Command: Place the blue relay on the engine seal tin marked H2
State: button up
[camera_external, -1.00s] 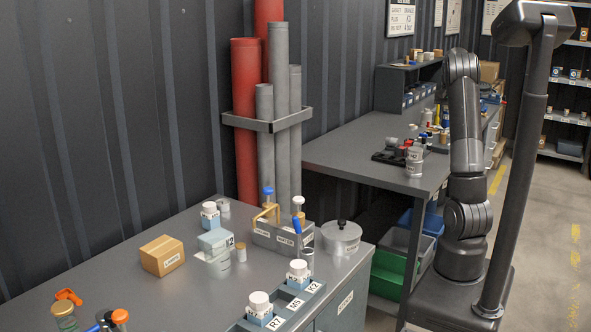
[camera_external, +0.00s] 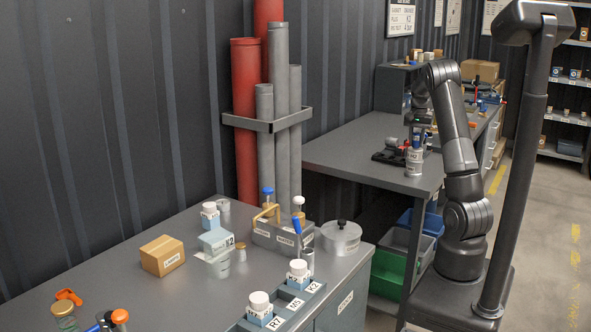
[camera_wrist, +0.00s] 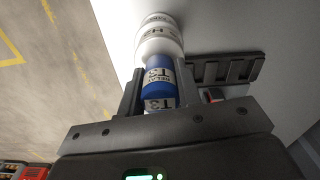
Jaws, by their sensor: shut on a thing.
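The blue relay (camera_wrist: 158,80), labelled T3, is between the two fingers of my gripper (camera_wrist: 155,95) in the wrist view. My gripper is shut on it. The pale tin marked H2 (camera_wrist: 158,38) lies just beyond the relay, in line with it. In the external view the tin (camera_external: 413,164) stands near the front edge of the far workbench, and my gripper (camera_external: 418,130) is above it. I cannot tell whether the relay touches the tin.
A black slotted rack (camera_wrist: 225,70) lies beside the tin; in the external view it shows left of the tin (camera_external: 388,158). The far workbench (camera_external: 350,143) is clear to the left. The near bench (camera_external: 110,258) holds a carton, tins and a caddy.

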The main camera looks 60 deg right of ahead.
jog(key=shift+f, duration=0.3)
jog(key=o, duration=1)
notch_tip(320, 180, up, 12)
jog(key=shift+r, duration=0.15)
jog(key=w+a+r+n+t, duration=0.15)
jog(key=a+n, duration=0.25)
jog(key=a, duration=1)
jog(key=w+a+r+n+t, duration=0.15)
jog(key=a+n, duration=0.25)
jog(key=a, duration=1)
jog(key=s+a+f+n+t, duration=0.1)
jog(key=s+a+f+n, duration=0.1)
jog(key=s+a, duration=0.2)
jog(key=s+a+f+n, duration=0.2)
jog(key=s+a+n, duration=0.1)
jog(key=a, duration=0.7)
jog(key=s+a+f+n+t, duration=0.1)
jog(key=s+a+f+n, duration=0.1)
jog(key=s+a, duration=0.3)
jog(key=shift+s+a+f+n+t, duration=0.15)
jog(key=shift+a+n, duration=0.15)
jog(key=shift+a, duration=0.3)
jog(key=shift+a+f+n+t, duration=0.15)
jog(key=shift+a+n, duration=0.15)
jog(key=shift+a, duration=0.25)
